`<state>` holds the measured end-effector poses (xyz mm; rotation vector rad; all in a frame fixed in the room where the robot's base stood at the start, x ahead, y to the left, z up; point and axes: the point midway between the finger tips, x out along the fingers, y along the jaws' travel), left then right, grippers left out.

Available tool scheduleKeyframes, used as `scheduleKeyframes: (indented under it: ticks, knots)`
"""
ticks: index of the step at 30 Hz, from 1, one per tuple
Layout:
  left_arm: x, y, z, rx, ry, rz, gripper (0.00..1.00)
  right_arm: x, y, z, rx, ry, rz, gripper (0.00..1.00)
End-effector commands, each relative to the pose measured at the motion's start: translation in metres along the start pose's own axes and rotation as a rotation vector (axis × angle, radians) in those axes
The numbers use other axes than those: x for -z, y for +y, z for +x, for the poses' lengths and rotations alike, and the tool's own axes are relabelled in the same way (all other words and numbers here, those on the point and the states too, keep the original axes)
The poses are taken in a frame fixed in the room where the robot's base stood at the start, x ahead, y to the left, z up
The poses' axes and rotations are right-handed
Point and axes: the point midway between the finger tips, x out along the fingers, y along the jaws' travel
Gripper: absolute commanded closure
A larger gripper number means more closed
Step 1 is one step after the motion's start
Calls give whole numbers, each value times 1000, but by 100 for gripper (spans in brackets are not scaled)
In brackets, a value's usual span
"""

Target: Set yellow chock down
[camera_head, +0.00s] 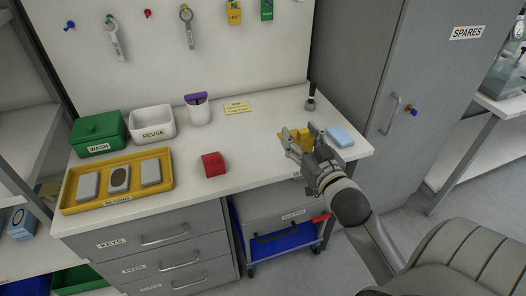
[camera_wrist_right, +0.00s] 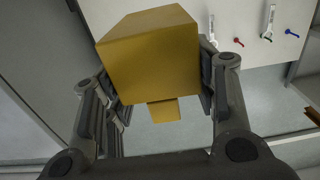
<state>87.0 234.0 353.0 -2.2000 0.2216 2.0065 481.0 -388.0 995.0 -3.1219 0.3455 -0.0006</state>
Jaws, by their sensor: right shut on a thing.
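The yellow chock (camera_head: 297,141) is between the fingers of my right gripper (camera_head: 315,143), over the right end of the white bench top (camera_head: 262,140). In the right wrist view the chock (camera_wrist_right: 150,62) is a large yellow block between both fingers of the right gripper (camera_wrist_right: 158,95), with a smaller yellow piece (camera_wrist_right: 163,111) showing below it. The right gripper is shut on the chock. I cannot tell whether its underside touches the bench. My left gripper is not in view.
A light blue block (camera_head: 341,136) lies just right of the gripper, and a dark upright tool (camera_head: 311,100) stands behind. A red block (camera_head: 213,164) sits mid-bench, near a yellow tray (camera_head: 70,190) of grey blocks. The bench between red block and gripper is clear.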

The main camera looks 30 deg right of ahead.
Motion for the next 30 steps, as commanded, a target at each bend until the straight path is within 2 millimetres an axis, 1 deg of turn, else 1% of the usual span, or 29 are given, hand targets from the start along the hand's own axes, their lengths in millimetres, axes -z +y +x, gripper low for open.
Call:
scheduleKeyframes:
  ticks: [5, 8, 11, 21, 24, 27, 30]
  knots:
    - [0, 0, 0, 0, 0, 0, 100, 0, -1, 1, 1, 1, 0, 75]
    - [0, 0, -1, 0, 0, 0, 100, -4, -3, 8, 1, 1, 2, 75]
    - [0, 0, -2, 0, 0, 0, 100, -10, -8, 25, 1, 2, 2, 75]
    - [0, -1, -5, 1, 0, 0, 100, -40, -27, 90, 1, 2, 2, 75]
    - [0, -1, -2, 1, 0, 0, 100, -59, -30, 101, 1, -1, 2, 75]
    - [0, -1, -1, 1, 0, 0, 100, -72, -33, 112, 0, -1, 2, 75]
    - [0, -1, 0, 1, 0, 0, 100, -81, -36, 119, 2, 1, 1, 75]
